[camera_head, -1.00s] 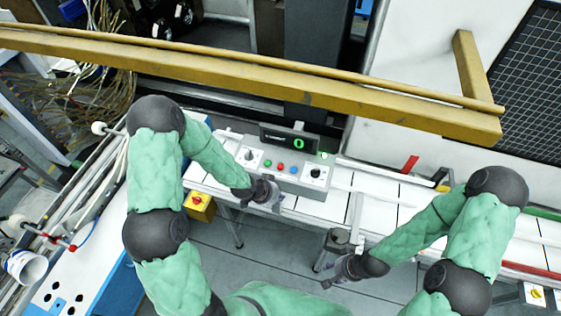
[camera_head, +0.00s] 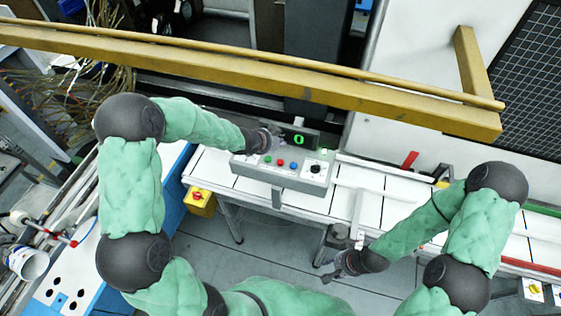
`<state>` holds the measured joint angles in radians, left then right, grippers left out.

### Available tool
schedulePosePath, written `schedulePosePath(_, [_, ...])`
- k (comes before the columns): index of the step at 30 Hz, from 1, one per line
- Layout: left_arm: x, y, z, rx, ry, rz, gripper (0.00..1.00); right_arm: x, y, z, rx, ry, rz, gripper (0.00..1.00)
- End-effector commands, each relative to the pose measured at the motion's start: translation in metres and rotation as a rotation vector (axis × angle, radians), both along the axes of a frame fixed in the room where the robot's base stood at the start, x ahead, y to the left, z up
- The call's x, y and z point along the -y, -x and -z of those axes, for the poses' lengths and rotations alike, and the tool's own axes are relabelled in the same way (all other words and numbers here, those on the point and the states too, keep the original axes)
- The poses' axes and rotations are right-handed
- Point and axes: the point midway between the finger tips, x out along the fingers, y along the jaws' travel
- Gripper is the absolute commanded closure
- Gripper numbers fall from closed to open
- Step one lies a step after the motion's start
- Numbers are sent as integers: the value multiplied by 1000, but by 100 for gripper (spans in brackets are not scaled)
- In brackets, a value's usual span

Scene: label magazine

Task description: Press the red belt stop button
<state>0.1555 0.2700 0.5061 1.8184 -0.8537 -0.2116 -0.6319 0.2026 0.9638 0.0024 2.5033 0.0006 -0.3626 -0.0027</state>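A small red button (camera_head: 280,162) sits on the top face of the grey control box (camera_head: 308,182), between a green button (camera_head: 267,160) and a blue button (camera_head: 293,165). My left gripper (camera_head: 274,139) is over the back left part of the box, just behind the red and green buttons, and hides the knob there. It looks apart from the red button, but its height is hard to judge. Its fingers are too small and blurred to tell open from shut. My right gripper (camera_head: 330,272) is low at the front, away from the box, with its fingers apart and empty.
A display (camera_head: 300,140) with a green digit stands behind the buttons. A black knob (camera_head: 315,168) is at the box's right. A yellow box (camera_head: 200,204) with a red knob hangs at the table's front left. A yellow beam (camera_head: 250,75) crosses behind.

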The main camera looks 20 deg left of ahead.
Motion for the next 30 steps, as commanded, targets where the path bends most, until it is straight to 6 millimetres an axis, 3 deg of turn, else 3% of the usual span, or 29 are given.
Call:
schedulePosePath(8, [0, 0, 12, -1, 1, -1, 100, 0, 0, 10, 0, 0, 0, 60])
schedulePosePath(24, [0, 0, 74, -1, 2, -2, 100, 0, 0, 67, 0, 0, 0, 60])
schedulePosePath(30, [0, 0, 88, -1, 1, -1, 100, 0, 0, 79, 0, 0, 0, 60])
